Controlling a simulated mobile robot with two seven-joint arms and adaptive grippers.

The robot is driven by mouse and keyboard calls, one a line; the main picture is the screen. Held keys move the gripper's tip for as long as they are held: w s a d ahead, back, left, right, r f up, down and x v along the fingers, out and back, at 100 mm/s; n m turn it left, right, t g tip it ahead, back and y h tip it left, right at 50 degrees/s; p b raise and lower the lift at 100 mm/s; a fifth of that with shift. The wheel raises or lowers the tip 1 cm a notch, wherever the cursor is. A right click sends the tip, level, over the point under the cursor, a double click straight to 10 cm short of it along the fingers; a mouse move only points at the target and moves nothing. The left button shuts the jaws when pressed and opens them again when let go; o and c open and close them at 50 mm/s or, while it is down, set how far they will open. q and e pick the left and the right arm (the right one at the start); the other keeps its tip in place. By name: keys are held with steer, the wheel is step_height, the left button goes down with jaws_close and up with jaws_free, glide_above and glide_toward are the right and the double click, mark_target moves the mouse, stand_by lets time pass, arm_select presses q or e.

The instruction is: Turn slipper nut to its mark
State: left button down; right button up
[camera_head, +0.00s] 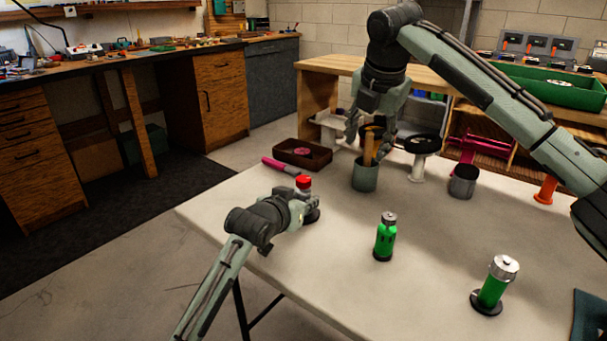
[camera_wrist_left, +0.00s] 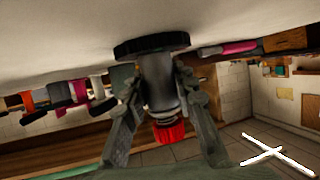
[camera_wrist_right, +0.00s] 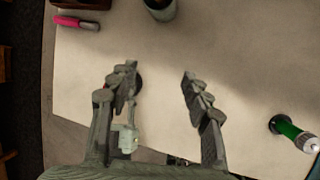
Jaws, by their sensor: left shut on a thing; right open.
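My left gripper (camera_head: 296,208) is shut around the grey body of a small upright unit near the table's left edge. The unit has a ribbed red cap (camera_head: 303,182) on top and a dark round base (camera_head: 312,216) on the table. The left wrist view, upside down, shows the grey body (camera_wrist_left: 159,82) between the fingers, the red cap (camera_wrist_left: 169,131) and the black base (camera_wrist_left: 150,45). I cannot tell which part is the slipper nut, and no mark is readable. My right gripper (camera_wrist_right: 160,72) is open and empty above the table.
A grey-green cup (camera_head: 365,178) with wooden handles stands behind the unit, beside a brown tray (camera_head: 302,154) and a pink marker (camera_head: 280,166). Two green cylinders, a nearer one (camera_head: 492,288) and a farther one (camera_head: 385,238), stand right. The front middle of the table is clear.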

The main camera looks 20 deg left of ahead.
mark_target(303, 179)
steer(key=s+a+r+n, duration=0.2)
steer(key=s+a+n, duration=0.55)
steer(key=a, duration=0.35)
steer(key=x, duration=1.2)
steer(key=shift+w+d+r, duration=0.1)
steer(key=shift+w+r, duration=0.05)
steer(key=shift+w, duration=0.15)
jaws_close()
steer(key=shift+s+m+h, duration=0.1)
steer(key=shift+m+h, duration=0.4)
steer(key=shift+m, duration=0.55)
steer(key=m+h, duration=0.1)
steer(key=m, duration=0.1)
steer(key=shift+m, duration=0.3)
